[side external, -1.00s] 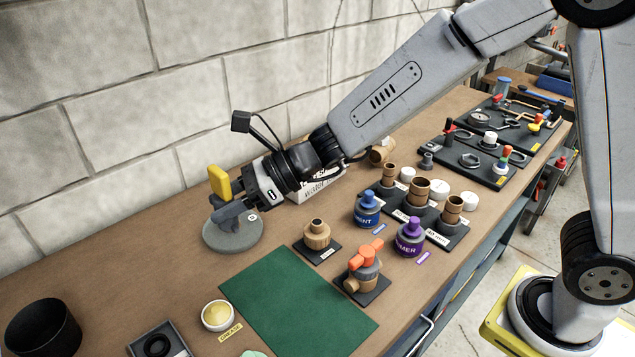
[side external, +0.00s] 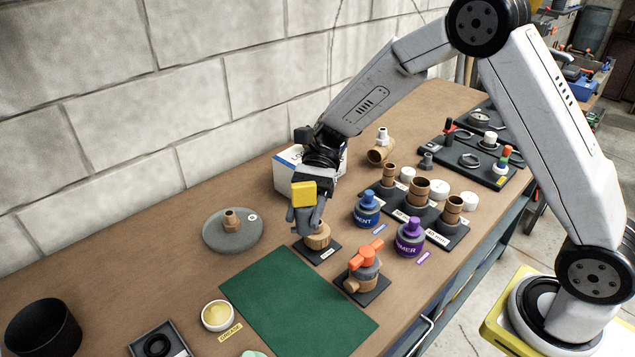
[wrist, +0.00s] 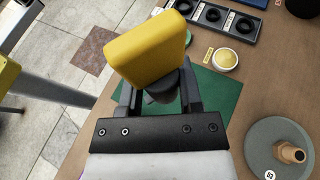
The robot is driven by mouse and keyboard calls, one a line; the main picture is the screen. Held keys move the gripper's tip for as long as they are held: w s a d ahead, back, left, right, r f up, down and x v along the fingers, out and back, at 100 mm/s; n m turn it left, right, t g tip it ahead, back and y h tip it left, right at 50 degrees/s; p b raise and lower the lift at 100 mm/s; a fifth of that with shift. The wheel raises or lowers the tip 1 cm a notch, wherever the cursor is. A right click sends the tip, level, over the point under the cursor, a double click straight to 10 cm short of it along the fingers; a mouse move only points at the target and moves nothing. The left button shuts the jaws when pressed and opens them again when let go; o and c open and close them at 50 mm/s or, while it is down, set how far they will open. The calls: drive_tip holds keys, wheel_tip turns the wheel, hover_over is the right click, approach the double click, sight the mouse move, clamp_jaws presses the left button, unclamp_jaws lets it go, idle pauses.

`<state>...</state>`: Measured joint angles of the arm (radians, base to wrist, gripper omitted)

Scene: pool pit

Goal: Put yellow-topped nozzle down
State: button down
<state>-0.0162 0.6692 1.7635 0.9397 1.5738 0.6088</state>
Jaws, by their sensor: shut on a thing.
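The yellow-topped nozzle (side external: 303,196) is held in my gripper (side external: 306,222), its yellow block upward. In the wrist view the yellow block (wrist: 147,48) fills the space in front of my jaws (wrist: 160,100), with a dark grey body below it. My gripper is just in front of a tan round fitting (side external: 318,238) on a small black labelled pad (side external: 322,254), partly covering it. Whether the nozzle touches the fitting cannot be told. A grey round disc (side external: 215,236) with a brass fitting (side external: 231,218) on it stands to the left.
An orange-handled valve (side external: 366,262) is close on the right, with a blue can (side external: 367,212) and a purple can (side external: 410,240). A white box (side external: 290,172) stands behind my gripper. The green mat (side external: 290,305) in front is clear.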

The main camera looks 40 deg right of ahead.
drive_tip(key=s+d+f+n+g+h, duration=0.1)
drive_tip(key=s+d+n+g+h, duration=0.1)
drive_tip(key=d+n+h, duration=0.3)
drive_tip(key=s+d+f+n+g+h, duration=0.1)
drive_tip(key=d+n+h, duration=0.4)
drive_tip(key=d, duration=0.6)
drive_tip(key=s+d+f+n+g+h, duration=0.1)
drive_tip(key=s+d+n+g+h, duration=0.2)
drive_tip(key=d, duration=0.5)
drive_tip(key=shift+s+d+n+h, duration=0.15)
drive_tip(key=shift+s+n+h, duration=0.2)
drive_tip(key=shift+n+h, duration=0.3)
drive_tip(key=shift+s+d+n+h, duration=0.1)
drive_tip(key=shift+s+n+h, duration=0.25)
drive_tip(key=shift+n+h, duration=0.3)
drive_tip(key=s+d+r+n+t+h, duration=0.25)
drive_tip(key=d+r+n+h, duration=0.2)
drive_tip(key=d, duration=0.75)
drive_tip(key=s+d+r+n+t+h, duration=0.2)
drive_tip(key=d+r+n+t+h, duration=0.3)
drive_tip(key=d, duration=0.6)
wheel_tip(320, 180, down, 11)
drive_tip(key=y, duration=0.1)
drive_tip(key=shift+r+g, duration=0.2)
drive_tip(key=shift+g, duration=0.25)
drive_tip(key=shift+d+m, duration=0.15)
drive_tip(key=shift+m, duration=0.1)
